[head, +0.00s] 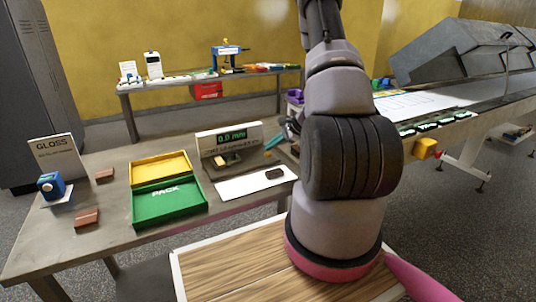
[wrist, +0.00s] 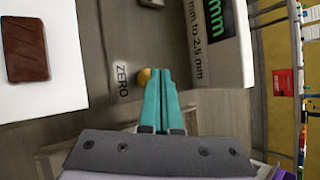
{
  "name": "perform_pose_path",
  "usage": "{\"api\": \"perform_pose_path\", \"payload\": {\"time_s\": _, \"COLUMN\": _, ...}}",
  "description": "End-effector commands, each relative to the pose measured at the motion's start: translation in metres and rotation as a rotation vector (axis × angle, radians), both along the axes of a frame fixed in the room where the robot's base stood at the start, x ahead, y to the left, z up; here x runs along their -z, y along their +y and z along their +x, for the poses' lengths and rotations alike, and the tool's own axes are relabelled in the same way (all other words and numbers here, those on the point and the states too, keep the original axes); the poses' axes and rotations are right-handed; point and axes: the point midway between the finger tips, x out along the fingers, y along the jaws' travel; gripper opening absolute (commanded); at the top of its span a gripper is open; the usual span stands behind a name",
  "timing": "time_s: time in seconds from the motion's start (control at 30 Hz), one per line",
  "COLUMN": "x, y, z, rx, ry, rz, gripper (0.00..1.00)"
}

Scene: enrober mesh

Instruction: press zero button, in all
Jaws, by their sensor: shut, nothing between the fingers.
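The zero button is a small yellow-orange knob (wrist: 144,76) beside the printed ZERO label (wrist: 122,82) on the grey gauge base in the wrist view. My gripper (wrist: 159,72) is shut and empty. Its two teal fingers lie together, with their tips right beside the button and partly covering it. I cannot tell whether they touch it. In the head view the teal fingers of my gripper (head: 273,142) show at the right end of the gauge (head: 213,140), whose green display (head: 231,135) appears to read 0.0 mm.
A dark brown bar (head: 274,174) lies on a white sheet (head: 232,188) before the gauge. A yellow tray (head: 160,168) and green PACK tray (head: 168,203) stand left. Farther left are a GLOSS sign (head: 57,158), a blue device (head: 50,186) and reddish-brown blocks (head: 87,217).

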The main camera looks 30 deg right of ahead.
Motion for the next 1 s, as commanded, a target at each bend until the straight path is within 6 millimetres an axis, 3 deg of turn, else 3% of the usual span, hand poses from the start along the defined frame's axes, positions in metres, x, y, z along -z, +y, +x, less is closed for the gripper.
{"api": "perform_pose_path", "payload": {"time_s": 0.47, "x": -0.009, "y": 0.000, "z": 0.000, "rx": 0.000, "ry": -0.001, "rz": 0.000, "gripper": 0.00}}
{"api": "perform_pose_path", "payload": {"time_s": 1.0, "x": -0.055, "y": 0.000, "z": 0.000, "rx": 0.000, "ry": -0.001, "rz": 0.000, "gripper": 0.00}}
